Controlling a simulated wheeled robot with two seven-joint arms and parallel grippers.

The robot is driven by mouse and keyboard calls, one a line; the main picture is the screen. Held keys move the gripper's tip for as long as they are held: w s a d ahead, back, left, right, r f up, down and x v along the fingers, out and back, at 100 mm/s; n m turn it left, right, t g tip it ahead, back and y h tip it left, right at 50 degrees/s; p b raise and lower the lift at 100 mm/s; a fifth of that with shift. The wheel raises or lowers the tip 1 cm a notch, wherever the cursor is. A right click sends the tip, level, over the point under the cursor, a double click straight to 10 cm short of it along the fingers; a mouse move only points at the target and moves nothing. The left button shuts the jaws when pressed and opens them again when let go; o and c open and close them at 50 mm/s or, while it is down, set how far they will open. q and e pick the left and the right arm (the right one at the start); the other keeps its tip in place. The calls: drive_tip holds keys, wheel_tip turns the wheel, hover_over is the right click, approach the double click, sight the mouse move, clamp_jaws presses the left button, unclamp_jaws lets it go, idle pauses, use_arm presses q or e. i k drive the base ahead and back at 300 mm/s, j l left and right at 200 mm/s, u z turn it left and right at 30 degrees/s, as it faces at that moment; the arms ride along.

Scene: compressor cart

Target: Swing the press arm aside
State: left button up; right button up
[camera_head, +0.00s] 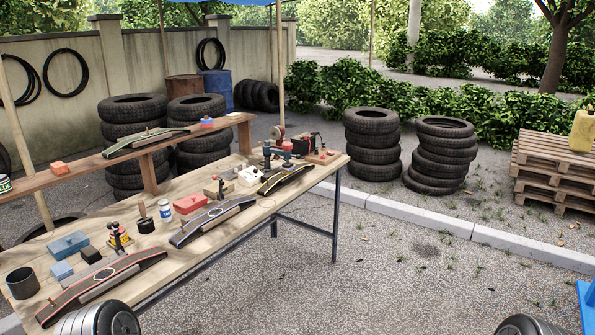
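A small machine (279,146) with a red round part and a blue-grey arm-like piece stands at the far right end of the wooden workbench (180,262). It may carry the press arm, but it is too small to tell how the arm is set. I cannot tell which of the two is the press. Neither of my grippers is in view. Rounded grey and black parts at the bottom edge look like mine.
Long curved pieces (210,221) lie along the bench's front, with a black cup (23,283), blue boxes (68,245) and cans behind. A raised shelf (90,160) runs behind. Tyre stacks (372,142) and pallets (553,172) stand beyond. The gravel right of the bench is clear.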

sight(285, 154)
drive_tip(key=i+l+u, duration=1)
drive_tip(key=i+l, duration=0.15)
drive_tip(key=i+l+u, duration=0.3)
drive_tip(key=l+u, duration=0.25)
drive_tip(key=l, duration=0.3)
drive_tip(key=i+l+u, duration=0.25)
drive_tip(key=l, duration=0.2)
drive_tip(key=l+u, duration=0.1)
drive_tip(key=l, duration=0.35)
drive_tip(key=k+l+u, duration=0.1)
drive_tip(key=l, duration=0.3)
